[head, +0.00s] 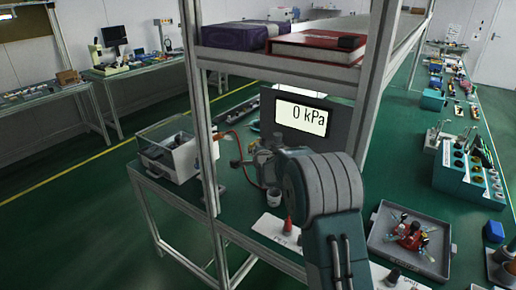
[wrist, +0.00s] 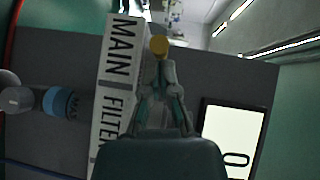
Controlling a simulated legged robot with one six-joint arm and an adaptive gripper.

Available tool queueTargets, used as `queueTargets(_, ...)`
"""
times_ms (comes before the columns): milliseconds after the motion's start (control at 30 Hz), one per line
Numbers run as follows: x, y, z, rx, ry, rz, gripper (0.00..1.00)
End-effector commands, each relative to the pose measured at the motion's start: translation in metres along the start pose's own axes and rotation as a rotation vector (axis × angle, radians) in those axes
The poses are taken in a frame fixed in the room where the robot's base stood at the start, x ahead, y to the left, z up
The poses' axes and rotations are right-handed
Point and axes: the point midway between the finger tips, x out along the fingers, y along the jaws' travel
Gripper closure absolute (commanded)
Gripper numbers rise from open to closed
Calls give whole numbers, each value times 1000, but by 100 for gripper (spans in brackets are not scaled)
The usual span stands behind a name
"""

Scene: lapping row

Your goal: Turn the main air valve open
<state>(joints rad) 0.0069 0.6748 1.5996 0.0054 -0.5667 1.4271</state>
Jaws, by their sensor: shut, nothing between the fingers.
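In the wrist view, a yellow knob-like part (wrist: 158,45), which may be the main air valve's handle, shows just beyond my fingertips. It lies beside the word MAIN on a white label strip. My gripper (wrist: 158,72) is shut and holds nothing. I cannot tell whether its tips touch the yellow part. The valve body is hidden behind my fingers. In the head view, my gripper (head: 254,152) is in front of the panel, left of the pressure display (head: 301,117), which reads 0 kPa. My arm covers much of that area.
A blue-ringed fitting (wrist: 60,103) sits left of the label strip (wrist: 108,110), which also reads FILTER. Shelf posts (head: 203,130) stand close to my arm. A clear-lidded box (head: 170,150) is at left. A grey tray (head: 410,240) with a red device is at right.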

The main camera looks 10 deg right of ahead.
Motion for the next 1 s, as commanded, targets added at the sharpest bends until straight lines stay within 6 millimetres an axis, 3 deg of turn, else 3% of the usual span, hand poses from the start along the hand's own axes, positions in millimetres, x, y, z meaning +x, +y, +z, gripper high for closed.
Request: queueTargets(1000, 2, -1, 8, -1, -2, 1, 100)
